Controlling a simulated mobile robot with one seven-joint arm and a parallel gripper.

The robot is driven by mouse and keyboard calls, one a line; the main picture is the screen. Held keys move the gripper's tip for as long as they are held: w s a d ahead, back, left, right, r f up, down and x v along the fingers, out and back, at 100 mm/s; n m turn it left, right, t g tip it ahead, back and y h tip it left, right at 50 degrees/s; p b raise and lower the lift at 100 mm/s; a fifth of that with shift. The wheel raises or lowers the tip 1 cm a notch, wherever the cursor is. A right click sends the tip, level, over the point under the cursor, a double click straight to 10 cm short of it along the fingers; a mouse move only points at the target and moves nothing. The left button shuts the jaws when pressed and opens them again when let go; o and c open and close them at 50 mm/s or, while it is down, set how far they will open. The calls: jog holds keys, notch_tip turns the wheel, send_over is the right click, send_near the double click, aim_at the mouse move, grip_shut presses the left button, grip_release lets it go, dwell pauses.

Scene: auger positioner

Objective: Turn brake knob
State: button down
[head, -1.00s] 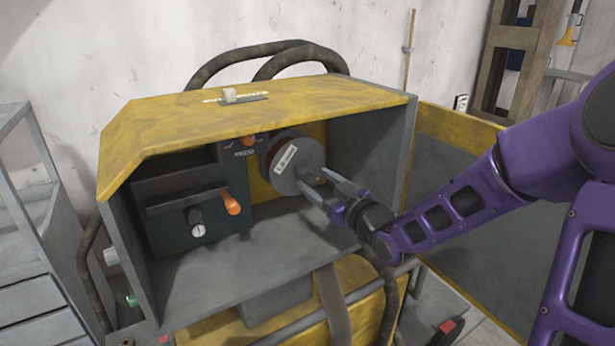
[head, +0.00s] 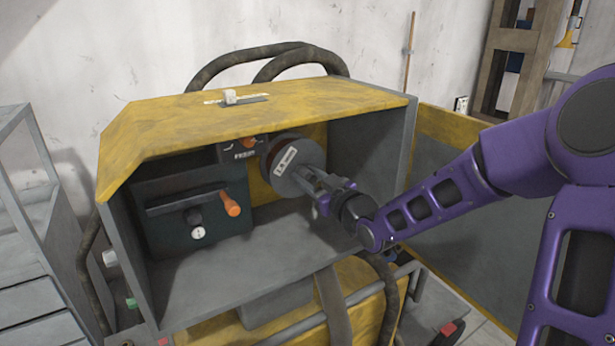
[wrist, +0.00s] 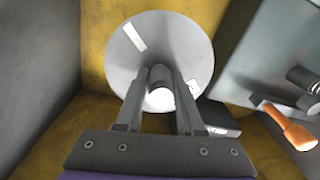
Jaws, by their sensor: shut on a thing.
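The brake knob (wrist: 158,72) is a short grey stub at the middle of a round grey disc (head: 304,153) inside the yellow and grey cabinet. The disc carries a white label and also shows in the wrist view (wrist: 178,36). My gripper (head: 317,182) reaches in from the right, in front of the disc. In the wrist view my gripper (wrist: 159,79) has one finger on each side of the knob and is shut on it. In the head view the fingers hide most of the knob.
A dark control box (head: 170,195) with an orange-tipped lever (head: 231,204) stands left of the disc. The cabinet's yellow top (head: 265,108) overhangs the disc. The grey cabinet floor (head: 275,245) is clear below my gripper.

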jog(key=shift+m, duration=0.3)
jog(key=m+p, duration=0.2)
jog(key=m, duration=0.2)
jog(key=shift+s+m+p, duration=0.1)
jog(key=shift+m+p, duration=0.75)
jog(key=shift+m, duration=1.25)
jog(key=shift+f, duration=0.1)
jog(key=c, duration=0.5)
grip_release()
